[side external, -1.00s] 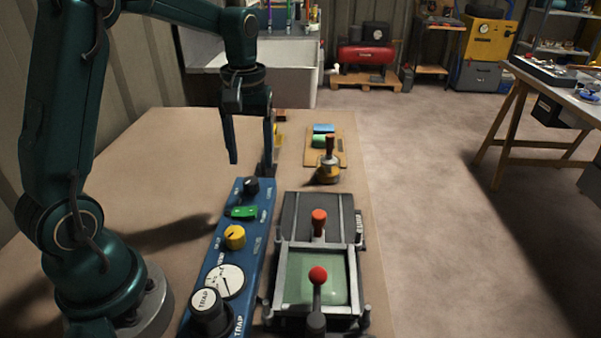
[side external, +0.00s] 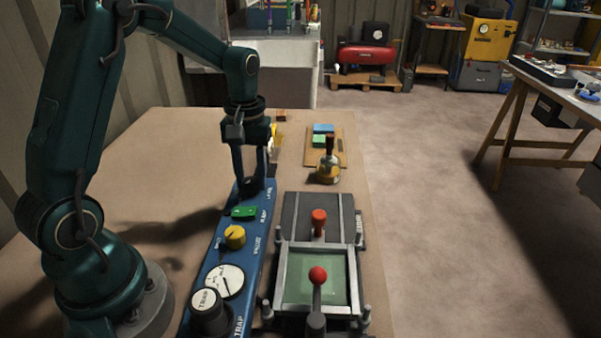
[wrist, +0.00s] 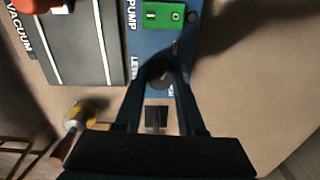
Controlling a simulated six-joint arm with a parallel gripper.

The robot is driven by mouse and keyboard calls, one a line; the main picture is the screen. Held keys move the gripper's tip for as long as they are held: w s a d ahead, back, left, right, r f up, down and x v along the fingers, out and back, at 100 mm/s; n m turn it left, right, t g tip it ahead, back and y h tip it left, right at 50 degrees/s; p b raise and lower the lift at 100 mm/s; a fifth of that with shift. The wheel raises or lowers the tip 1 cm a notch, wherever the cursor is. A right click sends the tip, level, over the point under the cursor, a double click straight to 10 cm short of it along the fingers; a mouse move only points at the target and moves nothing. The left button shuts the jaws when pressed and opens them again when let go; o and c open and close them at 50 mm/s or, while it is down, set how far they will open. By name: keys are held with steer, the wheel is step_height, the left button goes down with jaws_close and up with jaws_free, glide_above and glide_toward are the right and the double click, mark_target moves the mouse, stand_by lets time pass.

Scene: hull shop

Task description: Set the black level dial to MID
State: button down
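The blue control panel (side external: 212,262) lies lengthwise on the bench. The black level dial (wrist: 160,74) is the round knob at its far end, beside the partly covered LEVEL lettering. My gripper (side external: 252,188) points down over that end, with its fingers on either side of the dial. The wrist view shows the dial between the fingertips (wrist: 162,78). I cannot tell whether the fingers touch it.
A framed unit with red-knobbed levers (side external: 318,275) stands close on the right. A brass-and-wood tool (side external: 328,172) stands beyond.

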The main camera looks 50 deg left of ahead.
mark_target(252, 181)
steer(key=shift+m, duration=0.4)
steer(key=m, duration=0.4)
steer(key=shift+m, duration=0.4)
steer(key=m, duration=0.6)
stand_by(0.4)
steer(key=c, duration=0.5)
jaws_free()
steer(key=shift+d+r, duration=0.1)
steer(key=shift+r, duration=2.5)
steer(key=shift+d, duration=0.1)
